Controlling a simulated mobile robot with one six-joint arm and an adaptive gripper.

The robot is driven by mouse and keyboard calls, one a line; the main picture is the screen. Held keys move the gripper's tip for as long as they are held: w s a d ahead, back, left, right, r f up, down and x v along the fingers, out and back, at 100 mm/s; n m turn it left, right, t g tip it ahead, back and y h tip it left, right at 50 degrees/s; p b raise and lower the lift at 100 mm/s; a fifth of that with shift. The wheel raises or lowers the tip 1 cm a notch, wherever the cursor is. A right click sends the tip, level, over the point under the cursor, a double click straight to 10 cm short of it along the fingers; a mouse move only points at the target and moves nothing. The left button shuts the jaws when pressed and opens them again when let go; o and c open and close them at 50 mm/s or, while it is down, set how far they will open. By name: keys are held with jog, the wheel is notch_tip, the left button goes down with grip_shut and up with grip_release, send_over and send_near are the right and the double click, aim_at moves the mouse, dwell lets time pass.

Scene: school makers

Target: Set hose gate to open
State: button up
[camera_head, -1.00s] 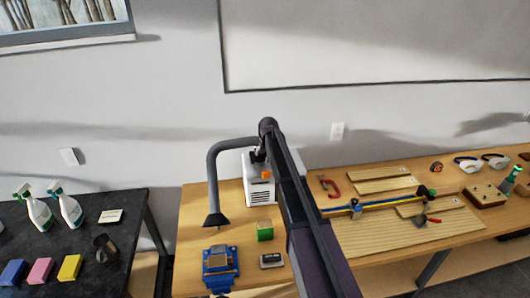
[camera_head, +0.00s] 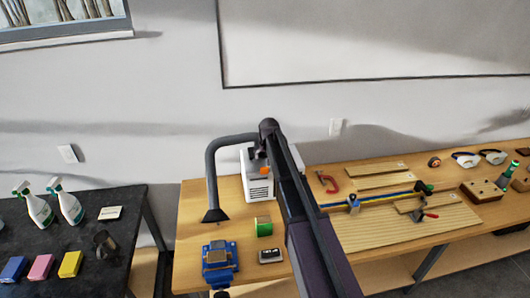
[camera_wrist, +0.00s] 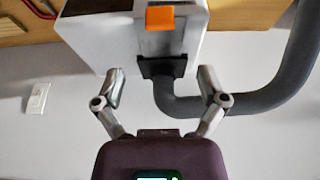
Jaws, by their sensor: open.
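The white dust extractor box (camera_head: 258,186) stands on the wooden bench against the wall. An orange tab (camera_head: 265,170), which looks like the hose gate's handle, is on the box. It also shows in the wrist view (camera_wrist: 160,18), just above the dark port where the grey hose (camera_wrist: 240,103) joins the box. The hose (camera_head: 212,175) arches left and down to a dark nozzle in the head view. My gripper (camera_wrist: 162,80) is open and empty in the wrist view, its fingers spread to either side of the port, apart from the orange tab. In the head view my arm hides most of it.
A blue vise (camera_head: 218,258), a green block (camera_head: 263,227) and a small grey box (camera_head: 270,256) sit in front of the extractor. Boards and a red clamp (camera_head: 327,182) lie to the right. A dark table (camera_head: 70,225) with spray bottles stands left.

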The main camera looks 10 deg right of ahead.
jog(key=s+f+g+b, duration=0.1)
jog(key=s+f+b, duration=0.7)
jog(key=s, duration=0.5)
jog(key=s+f+g+b, duration=0.1)
jog(key=s+f+b, duration=0.6)
jog(key=s, duration=0.6)
notch_tip(320, 180, down, 2)
jog(key=shift+f+g+b, duration=0.2)
jog(key=shift+g+b, duration=0.2)
jog(key=shift+s, duration=0.15)
jog(key=s+g, duration=0.1)
jog(key=s, duration=0.8)
jog(key=shift+s, duration=0.35)
dwell(1.6)
